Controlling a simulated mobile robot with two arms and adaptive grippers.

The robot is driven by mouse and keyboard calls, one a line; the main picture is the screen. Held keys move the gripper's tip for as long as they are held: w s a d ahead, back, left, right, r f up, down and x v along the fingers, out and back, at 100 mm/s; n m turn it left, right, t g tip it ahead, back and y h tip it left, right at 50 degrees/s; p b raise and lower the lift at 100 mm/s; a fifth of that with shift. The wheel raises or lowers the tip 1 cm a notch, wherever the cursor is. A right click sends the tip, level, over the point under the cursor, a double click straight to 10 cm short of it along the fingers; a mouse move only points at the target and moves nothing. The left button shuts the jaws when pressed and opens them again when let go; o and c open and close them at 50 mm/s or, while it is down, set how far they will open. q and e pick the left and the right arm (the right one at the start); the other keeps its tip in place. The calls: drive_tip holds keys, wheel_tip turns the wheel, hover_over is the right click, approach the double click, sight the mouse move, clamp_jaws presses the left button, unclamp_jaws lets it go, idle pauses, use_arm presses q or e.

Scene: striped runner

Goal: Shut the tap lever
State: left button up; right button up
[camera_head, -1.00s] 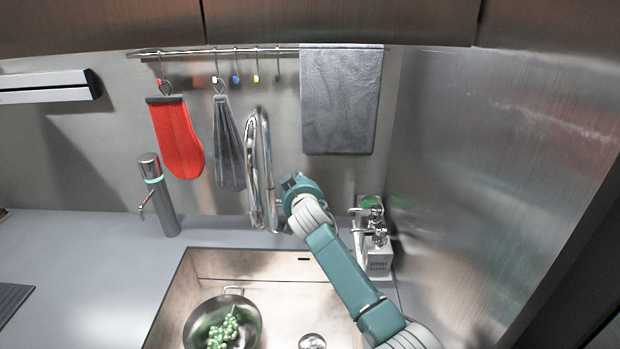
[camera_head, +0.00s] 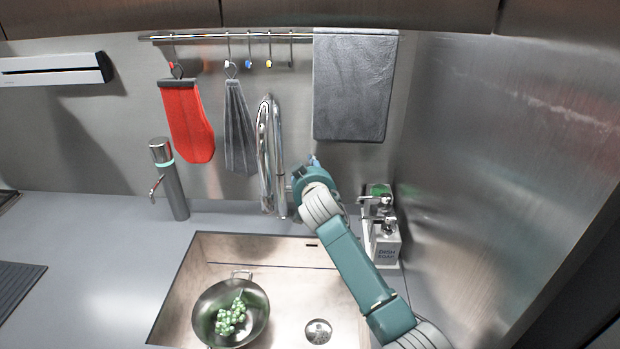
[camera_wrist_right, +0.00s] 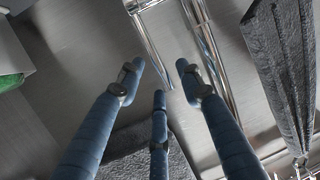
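The chrome tap (camera_head: 265,150) rises behind the sink as a tall, narrow arch. It also shows in the right wrist view as bright chrome tubes (camera_wrist_right: 213,62). A thin chrome rod (camera_wrist_right: 152,45) beside them may be the lever; I cannot tell. My right arm reaches in from the lower right, its wrist just right of the tap's lower part. In the head view the right gripper is mostly hidden behind that wrist. In the right wrist view its blue fingers (camera_wrist_right: 160,75) are spread and empty, with tips near the chrome rod; contact cannot be judged. My left gripper is out of view.
The sink (camera_head: 215,250) holds a pan (camera_head: 205,325) with green grapes (camera_head: 231,317). A dish soap dispenser (camera_head: 387,250) stands close right of my arm. A metal dispenser (camera_head: 172,185) stands left. Red mitt (camera_head: 187,120) and grey towel (camera_head: 350,85) hang behind. The left counter is mostly clear.

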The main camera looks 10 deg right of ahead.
drive_tip(key=d+v, duration=0.1)
drive_tip(key=v, duration=0.9)
drive_tip(key=shift+a, duration=0.45)
